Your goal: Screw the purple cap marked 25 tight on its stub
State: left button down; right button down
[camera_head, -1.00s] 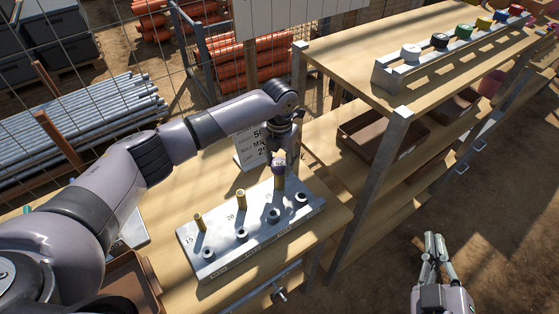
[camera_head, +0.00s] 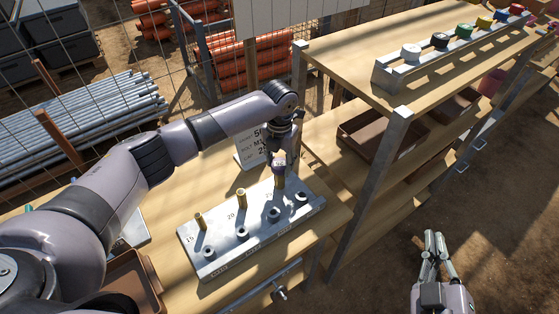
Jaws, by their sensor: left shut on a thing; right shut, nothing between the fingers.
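The purple cap (camera_head: 279,168) sits at the top of the rightmost brass stub (camera_head: 280,182) on the grey metal plate (camera_head: 208,265). My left gripper (camera_head: 279,163) points down and is shut on the cap from above, hiding most of it. The number on the cap cannot be read, and I cannot tell how far it is threaded on. Two other brass stubs, one by the mark 20 (camera_head: 241,199) and one by the mark 15 (camera_head: 200,222), stand bare. My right gripper (camera_head: 434,238) is shut and empty, low at the right, away from the bench.
A white sign (camera_head: 249,150) stands behind the plate, partly hidden by my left arm. A shelf (camera_head: 350,50) at the right carries a rack of coloured caps (camera_head: 440,52). Its metal post (camera_head: 385,165) rises right of the plate. A brown tray (camera_head: 140,272) lies at the plate's left.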

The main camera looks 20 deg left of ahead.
pick_arm(q)
jog(key=shift+f+b, duration=0.55)
jog(key=shift+f, duration=0.4)
jog(key=m+b, duration=0.1)
jog(key=m, duration=0.2)
jog(key=shift+f, duration=0.2)
jog(key=b, duration=0.2)
jog(key=m+b, duration=0.1)
jog(key=b, duration=0.1)
jog(key=shift+w+f+m+b, duration=0.15)
jog(key=shift+f+m+b, duration=0.15)
jog(key=shift+b, duration=0.1)
jog(key=shift+r, duration=0.5)
jog(key=shift+p, duration=0.3)
